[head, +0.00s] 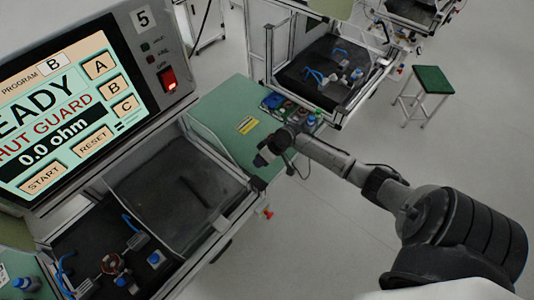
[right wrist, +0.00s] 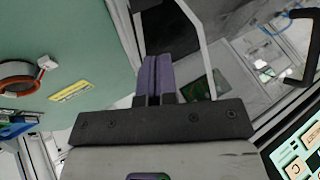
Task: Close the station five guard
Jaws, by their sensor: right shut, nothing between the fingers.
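The station five screen (head: 55,115) reads READY, SHUT GUARD and 0.0 ohm, beside a "5" plate. Below it is the clear, metal-framed guard (head: 165,190), over the right part of the station. The fixture bay (head: 75,240) at lower left looks uncovered. In the right wrist view, a black handle-shaped bar (right wrist: 309,50) shows at upper right; I cannot tell whether it belongs to the guard. My right gripper (head: 264,157) is above the green bench right of the guard, apart from it. Its purple fingers (right wrist: 155,75) are shut and empty. My left gripper is out of view.
The green bench top (head: 225,110) carries a yellow label (head: 247,125) and several small parts near its right end. Another framed station (head: 325,75) stands behind. A green-topped stool (head: 433,80) is at upper right.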

